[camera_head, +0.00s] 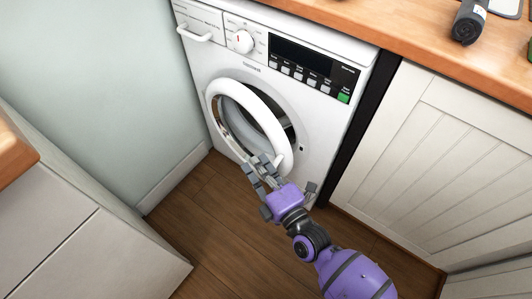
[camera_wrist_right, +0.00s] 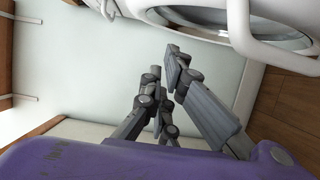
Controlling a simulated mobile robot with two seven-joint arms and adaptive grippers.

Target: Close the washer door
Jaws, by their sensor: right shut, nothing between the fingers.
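The white washer (camera_head: 318,118) stands under a wooden counter. Its round white-rimmed door (camera_head: 262,112) is ajar, standing out from the front, with part of the dark opening visible behind its rim. In the right wrist view the door rim (camera_wrist_right: 242,32) is at the upper right. My right gripper (camera_head: 262,168) is shut and empty at the lower edge of the door, in front of the washer; I cannot tell if it touches the rim. Its dark fingers (camera_wrist_right: 166,68) also show close together in the wrist view. My left gripper is not in view.
A pale wall (camera_head: 95,85) is on the left and white panelled cabinets (camera_head: 435,150) are on the right. A grey cabinet (camera_head: 75,235) stands at the lower left. Wooden floor (camera_head: 195,215) is clear between them. A dark object (camera_head: 468,22) lies on the counter (camera_head: 400,30).

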